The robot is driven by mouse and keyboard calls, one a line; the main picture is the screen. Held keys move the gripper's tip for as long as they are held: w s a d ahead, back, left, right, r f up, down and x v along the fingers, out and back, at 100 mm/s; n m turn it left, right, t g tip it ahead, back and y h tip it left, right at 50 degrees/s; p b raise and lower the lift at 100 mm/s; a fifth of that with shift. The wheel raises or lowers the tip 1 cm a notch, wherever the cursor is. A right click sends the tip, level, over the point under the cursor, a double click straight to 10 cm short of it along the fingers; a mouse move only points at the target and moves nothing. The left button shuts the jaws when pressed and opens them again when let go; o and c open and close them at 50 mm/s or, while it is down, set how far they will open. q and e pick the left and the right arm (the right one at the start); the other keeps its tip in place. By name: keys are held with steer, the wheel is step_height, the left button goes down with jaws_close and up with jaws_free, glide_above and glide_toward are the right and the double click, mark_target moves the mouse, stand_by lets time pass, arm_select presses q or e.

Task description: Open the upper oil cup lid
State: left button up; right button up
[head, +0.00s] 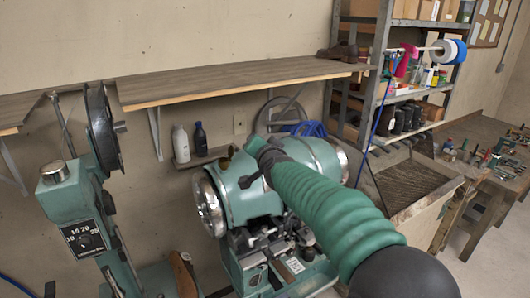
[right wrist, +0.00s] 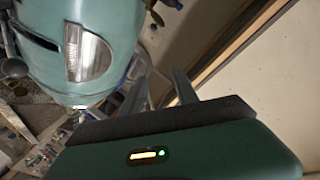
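The teal sole stitcher (head: 240,200) stands in the middle of the head view, with a round metal cover on its left side. A small brass-coloured fitting (head: 224,163), perhaps an oil cup, sits on its upper left; I cannot make out its lid. My right arm reaches from the lower right over the machine's top, and its green gripper end is just right of the fitting. In the right wrist view my right gripper (right wrist: 160,77) has its two fingers apart with nothing between them. The stitcher's rounded housing (right wrist: 122,30) and a brass-coloured part (right wrist: 155,10) are beyond them. My left gripper is not visible.
A wooden shelf (head: 230,80) runs along the wall behind the stitcher. Two bottles (head: 190,142) stand on a small ledge below it. Another teal machine with a dial (head: 84,237) stands at the left. A metal rack (head: 378,70) and a workbench are at the right.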

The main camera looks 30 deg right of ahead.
steer(key=p+v, duration=0.3)
steer(key=v, duration=1.2)
steer(key=shift+s, duration=0.3)
steer(key=shift+w+d+f, duration=0.1)
